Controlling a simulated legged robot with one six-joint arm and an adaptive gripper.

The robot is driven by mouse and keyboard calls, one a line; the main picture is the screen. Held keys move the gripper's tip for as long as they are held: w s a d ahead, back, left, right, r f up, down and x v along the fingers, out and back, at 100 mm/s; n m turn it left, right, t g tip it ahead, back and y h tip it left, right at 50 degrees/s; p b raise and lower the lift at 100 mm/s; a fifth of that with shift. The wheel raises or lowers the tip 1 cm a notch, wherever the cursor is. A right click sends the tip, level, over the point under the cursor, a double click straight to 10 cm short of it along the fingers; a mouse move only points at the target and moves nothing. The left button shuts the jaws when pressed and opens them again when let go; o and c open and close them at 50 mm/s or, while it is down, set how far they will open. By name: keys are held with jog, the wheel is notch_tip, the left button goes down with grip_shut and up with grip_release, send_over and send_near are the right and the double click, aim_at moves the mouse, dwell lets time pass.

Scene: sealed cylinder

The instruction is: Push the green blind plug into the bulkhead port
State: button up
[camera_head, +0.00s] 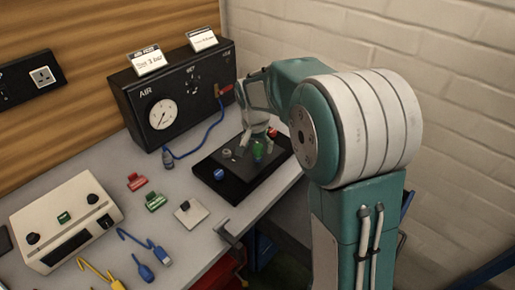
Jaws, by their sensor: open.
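A small bright green piece (258,151), which looks like the green blind plug, stands on the black base plate (230,190) near its right side. My gripper (250,142) is open just above and beside it; the fingers are small and partly blurred here, and I cannot tell whether they touch it. A grey round fitting (227,154) sits on the plate to the left, and a blue cap (219,174) sits near the plate's left corner. I cannot tell which part is the bulkhead port; my gripper and arm hide some of the plate.
A black AIR box (185,95) with a gauge and blue hose (205,140) stands behind the plate. A beige instrument (66,225), red (137,181) and green (155,201) tags, a white square plate (191,213) and blue and yellow leads lie left and in front.

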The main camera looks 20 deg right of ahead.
notch_tip(320, 180, up, 10)
jog(key=s+a, duration=0.1)
jog(key=shift+r, duration=0.15)
jog(key=shift+s+a, duration=0.1)
jog(key=shift+a, duration=0.05)
dwell(1.2)
